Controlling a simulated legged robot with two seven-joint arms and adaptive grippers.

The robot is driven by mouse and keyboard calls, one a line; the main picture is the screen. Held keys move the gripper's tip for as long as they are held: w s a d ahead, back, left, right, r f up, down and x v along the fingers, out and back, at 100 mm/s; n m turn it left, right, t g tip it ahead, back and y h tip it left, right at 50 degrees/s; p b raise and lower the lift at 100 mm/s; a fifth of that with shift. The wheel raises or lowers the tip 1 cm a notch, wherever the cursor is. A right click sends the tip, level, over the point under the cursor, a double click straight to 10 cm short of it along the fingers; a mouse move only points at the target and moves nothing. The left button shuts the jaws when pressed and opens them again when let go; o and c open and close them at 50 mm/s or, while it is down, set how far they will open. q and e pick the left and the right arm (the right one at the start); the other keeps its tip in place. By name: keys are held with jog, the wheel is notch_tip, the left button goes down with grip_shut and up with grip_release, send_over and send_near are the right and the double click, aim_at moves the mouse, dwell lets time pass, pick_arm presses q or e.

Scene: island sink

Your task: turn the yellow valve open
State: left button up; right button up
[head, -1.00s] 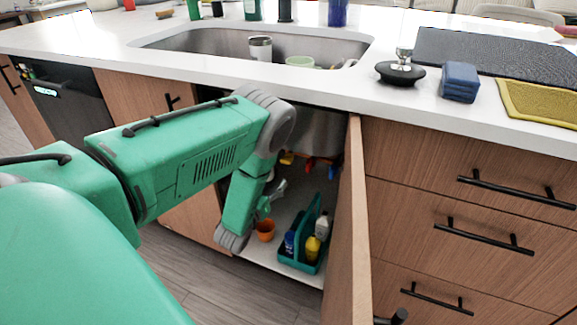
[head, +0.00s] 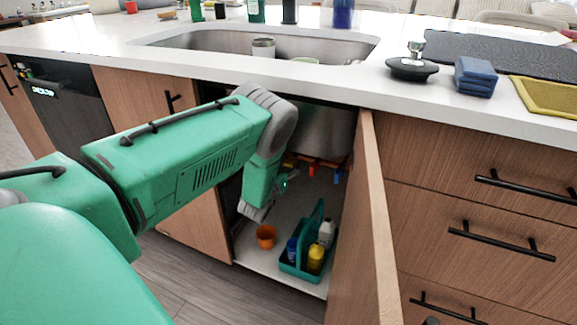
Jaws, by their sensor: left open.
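The cabinet under the sink is open, and my left arm reaches into it from the left. My left gripper (head: 286,183) is mostly hidden behind my wrist; a small part shows beside it, and it is open. A red valve (head: 312,170) and a blue valve (head: 337,175) hang from the pipe below the sink basin, right of the gripper. The yellow valve cannot be made out clearly; my wrist seems to cover it. I cannot tell whether the gripper touches it. My right gripper is not in view.
The open cabinet door (head: 365,235) stands close on the right. On the cabinet floor are an orange cup (head: 266,236) and a teal caddy (head: 300,268) with bottles. The countertop (head: 210,69) and sink (head: 330,46) are above.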

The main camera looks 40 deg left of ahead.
pick_arm(q)
jog(key=shift+a+f, duration=0.1)
jog(key=shift+a, duration=0.05)
jog(key=c, duration=1.1)
jog(key=shift+d, duration=0.3)
jog(key=shift+c, duration=0.2)
